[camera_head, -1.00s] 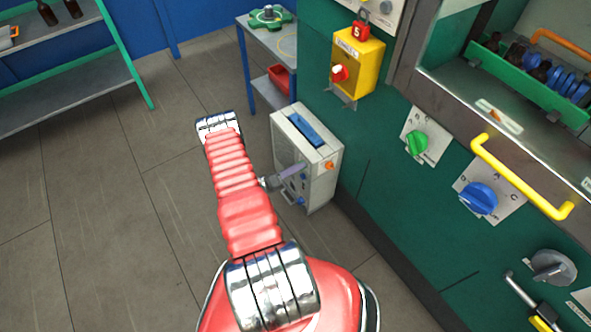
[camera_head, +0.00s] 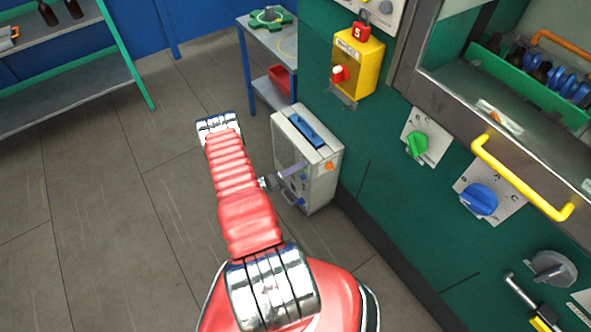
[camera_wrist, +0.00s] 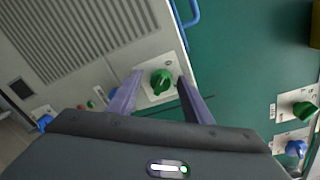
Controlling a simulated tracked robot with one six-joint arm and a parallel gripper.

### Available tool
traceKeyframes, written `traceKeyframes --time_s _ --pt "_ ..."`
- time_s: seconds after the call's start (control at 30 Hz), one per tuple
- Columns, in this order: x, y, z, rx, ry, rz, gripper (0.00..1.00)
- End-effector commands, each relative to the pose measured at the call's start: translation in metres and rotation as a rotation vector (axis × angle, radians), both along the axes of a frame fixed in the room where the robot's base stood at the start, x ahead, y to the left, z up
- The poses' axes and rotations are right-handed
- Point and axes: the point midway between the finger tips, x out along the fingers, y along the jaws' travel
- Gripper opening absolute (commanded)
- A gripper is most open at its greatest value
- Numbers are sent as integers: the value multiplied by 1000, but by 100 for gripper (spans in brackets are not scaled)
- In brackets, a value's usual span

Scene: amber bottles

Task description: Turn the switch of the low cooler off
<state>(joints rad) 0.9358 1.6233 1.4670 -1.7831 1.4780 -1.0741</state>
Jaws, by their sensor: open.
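The low cooler (camera_head: 300,150) is a pale grey box with a blue handle on top, standing on the floor against the green wall. In the wrist view its vented panel (camera_wrist: 65,35) fills the upper left. A green rotary switch (camera_wrist: 160,82) sits on a pale plate (camera_wrist: 150,96) at the edge of the panel, with small marks around it. My gripper (camera_wrist: 159,84) is open, with one purple finger on either side of the switch; whether either finger touches it I cannot tell.
Wall switches, one green (camera_head: 416,143) and one blue (camera_head: 479,198), are to the right. A yellow box (camera_head: 358,62) is above, and a small table (camera_head: 262,36) stands behind. The floor at left is clear.

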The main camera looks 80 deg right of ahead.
Motion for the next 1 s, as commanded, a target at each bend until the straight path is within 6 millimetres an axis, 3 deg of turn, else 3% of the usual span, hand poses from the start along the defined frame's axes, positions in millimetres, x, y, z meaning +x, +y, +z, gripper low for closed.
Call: traceKeyframes --time_s 0.47,1.0 --pt "10 12 1 0 2 0 46" --pt "63 72 7 0 2 2 46"
